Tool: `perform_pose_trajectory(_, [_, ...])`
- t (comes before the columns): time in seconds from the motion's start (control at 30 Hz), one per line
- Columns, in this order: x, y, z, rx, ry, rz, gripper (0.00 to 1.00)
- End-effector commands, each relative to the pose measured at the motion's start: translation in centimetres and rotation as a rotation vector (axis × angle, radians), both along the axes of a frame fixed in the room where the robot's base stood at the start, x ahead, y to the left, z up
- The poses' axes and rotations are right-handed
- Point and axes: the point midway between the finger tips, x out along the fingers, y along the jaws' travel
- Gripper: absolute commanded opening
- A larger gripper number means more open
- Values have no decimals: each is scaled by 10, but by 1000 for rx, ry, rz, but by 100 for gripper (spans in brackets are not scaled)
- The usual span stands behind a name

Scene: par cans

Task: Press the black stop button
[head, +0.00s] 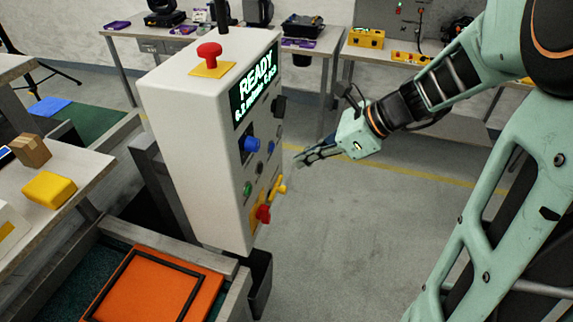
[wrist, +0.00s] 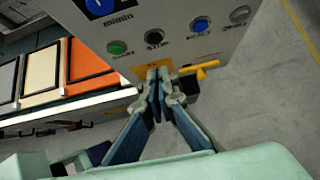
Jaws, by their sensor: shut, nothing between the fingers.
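The black stop button (wrist: 156,37) sits on the light panel face in the wrist view, with lettering below it. It is between a green button (wrist: 117,47) and a blue button (wrist: 199,29). In the head view the panel face is steeply angled, and a small dark button (head: 259,168) shows between the green and blue ones. My gripper (wrist: 158,74) is shut and empty, its fingertips just below the stop button in the picture. In the head view my gripper (head: 299,160) is to the right of the panel, apart from it.
The white control box (head: 195,130) has a READY screen (head: 254,87), a red top button (head: 209,52) and a large blue knob (head: 251,144). A yellow handle (wrist: 200,68) juts out close to my fingertips. Open floor (head: 340,230) lies right of the box.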

Motion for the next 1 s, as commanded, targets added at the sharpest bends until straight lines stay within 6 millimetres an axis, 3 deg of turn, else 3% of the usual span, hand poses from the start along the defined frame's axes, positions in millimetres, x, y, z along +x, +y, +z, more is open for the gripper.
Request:
perform_pose_trajectory(0.3, [-9, -26, 26, -1, 1, -2, 0])
perform_pose_trajectory(1.0, [-10, -27, 27, 0, 2, -2, 0])
